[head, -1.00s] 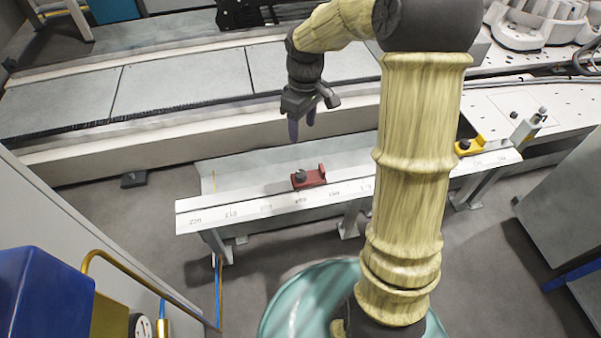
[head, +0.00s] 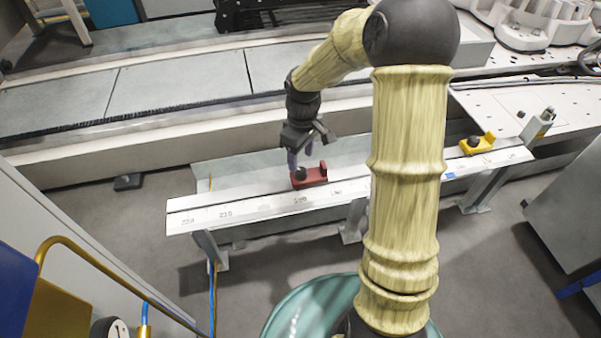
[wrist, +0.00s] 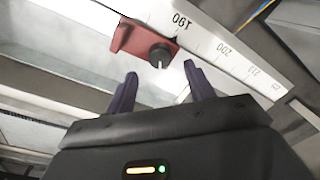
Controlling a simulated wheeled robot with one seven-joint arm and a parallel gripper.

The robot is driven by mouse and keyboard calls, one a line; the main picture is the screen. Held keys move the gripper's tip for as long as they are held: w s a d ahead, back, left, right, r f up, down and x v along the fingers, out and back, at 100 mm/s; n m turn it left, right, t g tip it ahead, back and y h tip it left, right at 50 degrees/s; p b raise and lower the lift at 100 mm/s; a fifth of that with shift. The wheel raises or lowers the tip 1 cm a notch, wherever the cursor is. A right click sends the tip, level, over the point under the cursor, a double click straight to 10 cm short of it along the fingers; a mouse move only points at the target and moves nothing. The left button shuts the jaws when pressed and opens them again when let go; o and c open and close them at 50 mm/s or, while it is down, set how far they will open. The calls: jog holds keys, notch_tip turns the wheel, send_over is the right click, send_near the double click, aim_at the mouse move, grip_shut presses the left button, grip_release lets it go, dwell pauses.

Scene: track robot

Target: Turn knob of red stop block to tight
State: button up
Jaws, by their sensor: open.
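The red stop block (head: 314,178) sits on the white numbered rail (head: 260,205). Its black knob (head: 300,173) is at its left end in the head view. In the wrist view the red block (wrist: 130,38) shows near the 190 mark, and its round black knob (wrist: 160,55) carries a white pointer line. My gripper (head: 300,164) is open, with purple fingers pointing down just above the knob. In the wrist view the fingertips of my gripper (wrist: 158,76) are spread apart, and the knob lies beyond the gap between them. I cannot tell whether they touch it.
A yellow stop block (head: 478,144) with a black knob sits farther right on the rail. A grey-green device (head: 538,125) stands at the rail's right end. The long grey conveyor-like bench (head: 180,85) runs behind. The rail left of the red block is clear.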

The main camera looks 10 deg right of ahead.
aim_at(300, 170)
notch_tip(300, 170, down, 5)
jog(key=shift+s+a+r+b, duration=0.1)
jog(key=shift+b, duration=0.95)
jog(key=shift+c, duration=0.4)
jog(key=c, duration=0.9)
